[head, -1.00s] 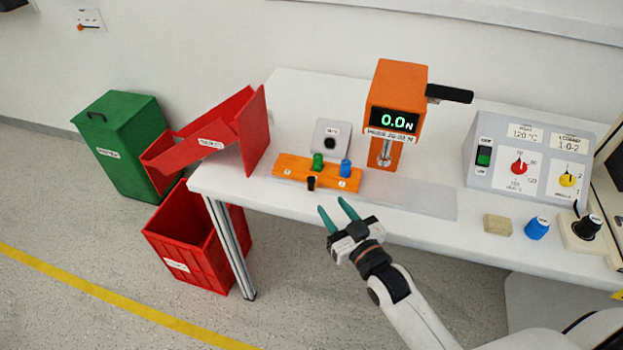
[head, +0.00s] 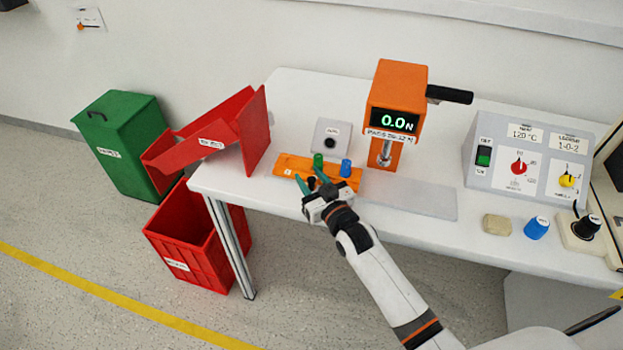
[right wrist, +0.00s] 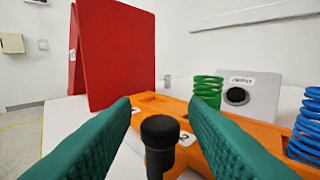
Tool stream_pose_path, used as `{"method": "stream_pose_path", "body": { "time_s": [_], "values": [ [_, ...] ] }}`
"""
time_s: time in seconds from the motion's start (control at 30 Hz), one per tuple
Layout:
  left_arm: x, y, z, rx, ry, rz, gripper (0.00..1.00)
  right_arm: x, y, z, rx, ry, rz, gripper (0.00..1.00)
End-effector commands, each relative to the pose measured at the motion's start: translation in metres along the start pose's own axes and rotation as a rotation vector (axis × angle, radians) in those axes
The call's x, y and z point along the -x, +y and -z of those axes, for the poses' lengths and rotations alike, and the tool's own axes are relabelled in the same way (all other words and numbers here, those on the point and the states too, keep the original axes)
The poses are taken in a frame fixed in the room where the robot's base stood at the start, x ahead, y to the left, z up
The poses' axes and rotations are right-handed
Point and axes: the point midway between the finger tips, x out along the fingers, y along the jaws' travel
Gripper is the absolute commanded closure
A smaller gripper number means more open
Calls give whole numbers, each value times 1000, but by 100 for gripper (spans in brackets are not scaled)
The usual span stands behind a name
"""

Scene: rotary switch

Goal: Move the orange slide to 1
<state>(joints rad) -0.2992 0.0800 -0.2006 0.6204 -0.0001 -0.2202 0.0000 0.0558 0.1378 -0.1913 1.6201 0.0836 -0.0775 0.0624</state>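The orange slide (head: 294,162) is a long orange plate on the white table, with small white labels on it. A black knob (right wrist: 160,132) stands upright at its front edge; in the right wrist view a label (right wrist: 187,139) that seems to read 2 lies just right of it. A green spring piece (head: 318,160) and a blue one (head: 346,168) stand on the plate. My right gripper (head: 310,177) is open at the slide's front, its teal fingers on either side of the knob, with gaps visible in the right wrist view. My left gripper is out of view.
A red reject chute (head: 215,142) stands left of the slide, above a red crate (head: 185,258). An orange press (head: 397,98) stands behind right. A grey box with a black button (head: 330,143) is just behind the slide.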

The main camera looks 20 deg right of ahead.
Motion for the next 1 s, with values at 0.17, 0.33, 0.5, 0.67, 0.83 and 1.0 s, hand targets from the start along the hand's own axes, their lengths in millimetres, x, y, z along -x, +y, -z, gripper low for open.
{"method": "stream_pose_path", "body": {
  "time_s": [0.17,0.33,0.5,0.67,0.83,1.0],
  "values": [
    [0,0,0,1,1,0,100,0,0,0,0,0,0,88],
    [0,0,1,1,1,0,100,0,0,0,0,0,0,100],
    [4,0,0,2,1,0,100,5,-5,0,2,3,1,100],
    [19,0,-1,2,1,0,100,30,-30,-2,7,7,2,100],
    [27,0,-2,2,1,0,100,54,-54,0,4,6,2,100],
    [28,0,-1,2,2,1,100,61,-61,1,0,3,1,100]
  ]
}}
